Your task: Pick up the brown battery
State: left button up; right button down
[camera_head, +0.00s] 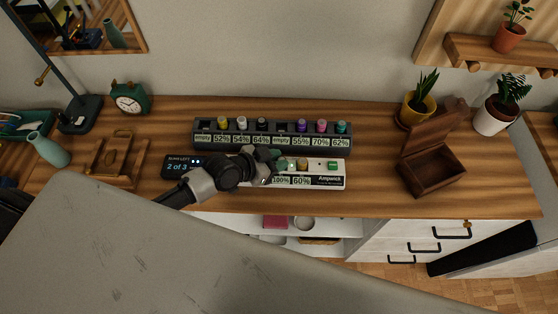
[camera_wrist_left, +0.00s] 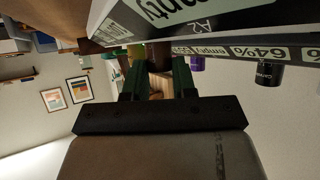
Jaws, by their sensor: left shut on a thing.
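My left gripper (camera_head: 278,163) is over the white Ampwick charger (camera_head: 327,183), reaching in from the left. In the left wrist view its dark green fingers (camera_wrist_left: 158,80) are shut on a brown thing (camera_wrist_left: 158,86), seemingly the brown battery, mostly hidden between them. In that view a charger label reading "empty", marked A2 (camera_wrist_left: 208,25), is close by. In the head view an orange-brown battery (camera_head: 302,163) stands in the charger above the 60% label, just right of the gripper. My right gripper is not in view.
A dark battery rack (camera_head: 270,142) with several coloured batteries stands behind the charger. A display reading "2 of 3" (camera_head: 185,165) is to the left. An open wooden box (camera_head: 432,180) is on the right; the desk between it and the charger is clear.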

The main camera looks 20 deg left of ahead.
pick_arm(q)
jog(key=shift+r, duration=0.55)
jog(key=r, duration=0.2)
jog(key=d+r, duration=0.1)
jog(key=shift+w+r, duration=0.35)
jog(key=w+d+r+b, duration=0.2)
jog(key=w+d+r, duration=0.3)
jog(key=d, duration=0.3)
jog(key=shift+w+d+r, duration=0.4)
jog(key=shift+r, duration=0.2)
